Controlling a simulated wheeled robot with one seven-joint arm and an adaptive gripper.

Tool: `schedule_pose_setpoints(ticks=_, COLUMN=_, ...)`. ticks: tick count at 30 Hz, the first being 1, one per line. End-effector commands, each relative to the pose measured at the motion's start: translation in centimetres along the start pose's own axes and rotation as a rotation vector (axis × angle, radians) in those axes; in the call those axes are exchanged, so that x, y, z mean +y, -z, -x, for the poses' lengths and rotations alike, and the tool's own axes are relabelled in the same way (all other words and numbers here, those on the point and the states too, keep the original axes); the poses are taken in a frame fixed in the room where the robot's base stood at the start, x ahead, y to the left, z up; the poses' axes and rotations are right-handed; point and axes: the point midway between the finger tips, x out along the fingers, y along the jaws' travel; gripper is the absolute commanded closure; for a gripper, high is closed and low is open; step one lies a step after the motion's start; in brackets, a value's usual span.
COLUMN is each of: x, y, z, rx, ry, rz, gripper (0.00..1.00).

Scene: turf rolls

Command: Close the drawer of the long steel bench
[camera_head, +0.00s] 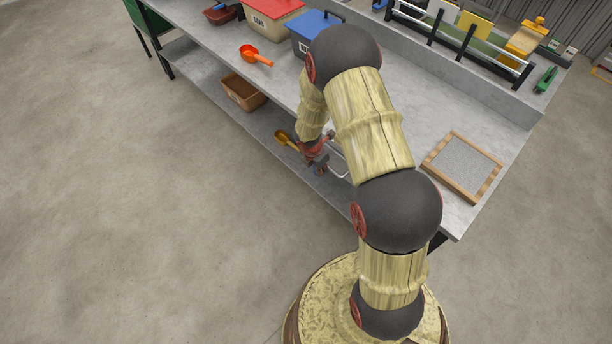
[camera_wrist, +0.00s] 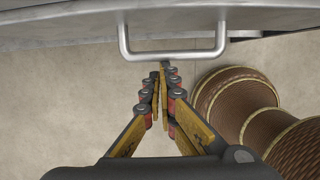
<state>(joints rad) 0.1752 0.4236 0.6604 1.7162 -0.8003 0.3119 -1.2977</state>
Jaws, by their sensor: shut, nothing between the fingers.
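The long steel bench (camera_head: 435,140) runs diagonally across the head view, with a grey top and a lower shelf. The drawer's pale metal bar handle (camera_head: 341,172) shows beside my gripper, under the bench's near edge. In the wrist view, the U-shaped handle (camera_wrist: 172,56) sticks out from a grey metal front (camera_wrist: 75,28) at the top. My gripper (camera_wrist: 163,70) is shut and empty, its fingertips close to the handle's bar near its middle. Contact cannot be told. In the head view my gripper (camera_head: 320,168) is partly hidden by my arm. My arm hides the drawer, so its opening cannot be judged.
On the bench top are a red-lidded bin (camera_head: 272,16), a blue-lidded bin (camera_head: 312,30), an orange scoop (camera_head: 257,57) and a wood-framed tray (camera_head: 463,165). A brown box (camera_head: 243,92) and a yellow scoop (camera_head: 286,139) lie on the lower shelf. The floor at left is clear.

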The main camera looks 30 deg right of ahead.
Motion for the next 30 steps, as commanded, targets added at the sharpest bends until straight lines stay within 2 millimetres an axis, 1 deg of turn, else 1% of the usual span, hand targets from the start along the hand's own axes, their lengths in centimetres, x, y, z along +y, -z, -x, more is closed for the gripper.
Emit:
schedule_pose_setpoints(ticks=1, x=-0.1, y=-1.1, z=0.1, rx=0.0, ry=0.001, rz=-0.004, gripper=1.0)
schedule_pose_setpoints(ticks=6, x=0.0, y=-3.4, z=-0.6, rx=-0.001, ry=0.0, rz=-0.002, gripper=1.0)
schedule_pose_setpoints(ticks=12, x=0.0, y=-4.7, z=-1.1, rx=-0.001, ry=0.0, rz=0.0, gripper=1.0)
schedule_pose_setpoints(ticks=25, x=0.1, y=-5.0, z=-1.2, rx=-0.002, ry=-0.002, rz=-0.001, gripper=1.0)
schedule_pose_setpoints(ticks=30, x=0.3, y=-4.7, z=-1.2, rx=-0.002, ry=-0.002, rz=0.0, gripper=1.0)
